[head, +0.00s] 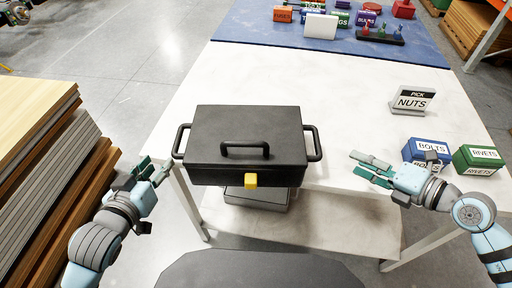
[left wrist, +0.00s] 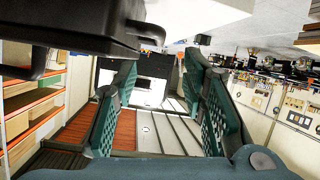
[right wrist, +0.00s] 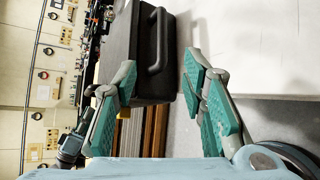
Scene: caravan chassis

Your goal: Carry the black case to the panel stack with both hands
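The black case (head: 240,141) sits at the front edge of the white table, with a top handle, a yellow latch and a loop handle on each side. My left gripper (head: 146,174) is open and empty, just left of and below the case's left handle (head: 181,141). The case also shows close by in the left wrist view (left wrist: 75,22). My right gripper (head: 371,170) is open and empty, well to the right of the right handle (head: 314,143); that handle also shows in the right wrist view (right wrist: 156,42). The panel stack (head: 45,165) stands at the far left.
A blue mat (head: 270,32) with small bins lies at the back. A grey box (head: 256,197) is on the lower shelf. Floor separates stack and table.

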